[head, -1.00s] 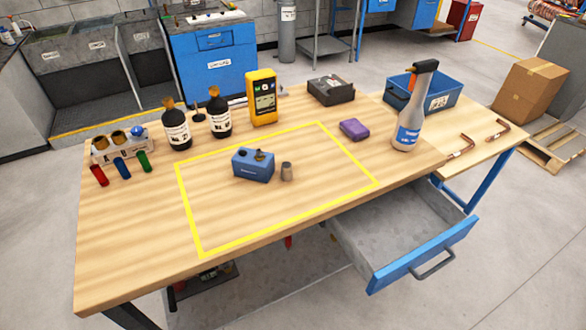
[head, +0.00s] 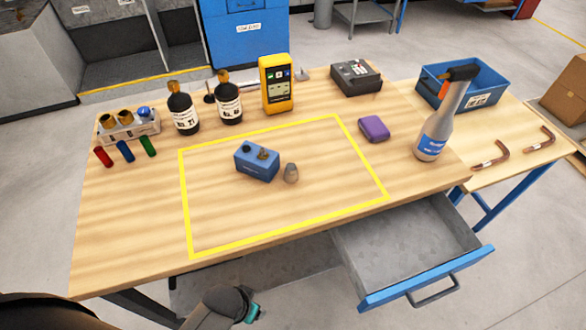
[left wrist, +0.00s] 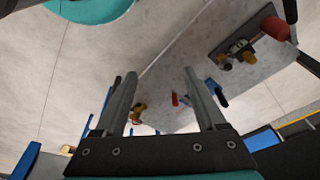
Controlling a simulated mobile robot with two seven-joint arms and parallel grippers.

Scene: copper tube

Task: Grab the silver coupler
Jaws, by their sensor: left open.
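The coupler cannot be made out in the left wrist view. Part of my arm shows at the bottom left of the head view, below the table's front edge. My right gripper is not in view.
An open drawer (head: 425,290) juts out at the front right of the table. A spray bottle (head: 436,135), a purple box (head: 374,129), a yellow meter (head: 278,85) and two dark bottles (head: 183,110) stand around the yellow outline. The table's front left is clear.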

